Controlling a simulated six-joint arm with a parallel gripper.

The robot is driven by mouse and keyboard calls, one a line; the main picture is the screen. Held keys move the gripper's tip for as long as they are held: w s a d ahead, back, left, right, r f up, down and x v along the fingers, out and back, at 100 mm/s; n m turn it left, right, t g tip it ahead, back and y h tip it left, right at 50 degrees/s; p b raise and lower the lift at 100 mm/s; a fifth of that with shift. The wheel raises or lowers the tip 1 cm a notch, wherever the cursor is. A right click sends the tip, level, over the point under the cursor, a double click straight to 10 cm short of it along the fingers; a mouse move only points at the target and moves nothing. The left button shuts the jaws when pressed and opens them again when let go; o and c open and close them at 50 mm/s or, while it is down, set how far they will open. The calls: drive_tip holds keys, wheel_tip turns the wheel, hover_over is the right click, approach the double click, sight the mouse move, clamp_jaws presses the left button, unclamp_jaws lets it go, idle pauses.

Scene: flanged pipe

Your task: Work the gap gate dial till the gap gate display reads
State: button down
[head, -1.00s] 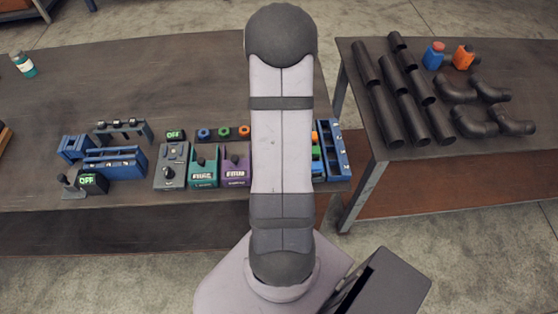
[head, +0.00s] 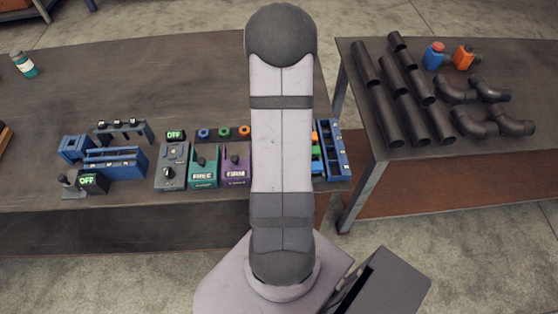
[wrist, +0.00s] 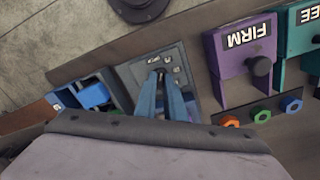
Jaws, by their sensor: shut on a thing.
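In the wrist view my gripper (wrist: 162,82) has its two blue fingers close together over a grey panel (wrist: 188,80). They are shut on the small dial in the middle of that panel, which the fingertips mostly hide. Pale marks stand around the dial. I cannot read them. No display reading for this panel shows; the fingers and my wrist cover its lower part. In the head view my arm hides the gripper and this panel.
In the wrist view a purple FIRM box (wrist: 225,58) and a teal box (wrist: 291,45) stand right of the gripper; a blue holder (wrist: 92,95) is close left. Black pipes (head: 410,85) lie on the right table.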

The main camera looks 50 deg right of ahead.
drive_tip(key=shift+m, duration=1.5)
drive_tip(key=c, duration=1.8)
unclamp_jaws()
drive_tip(key=shift+c, duration=0.2)
drive_tip(key=shift+r+b, duration=0.8)
drive_tip(key=shift+r, duration=2.95)
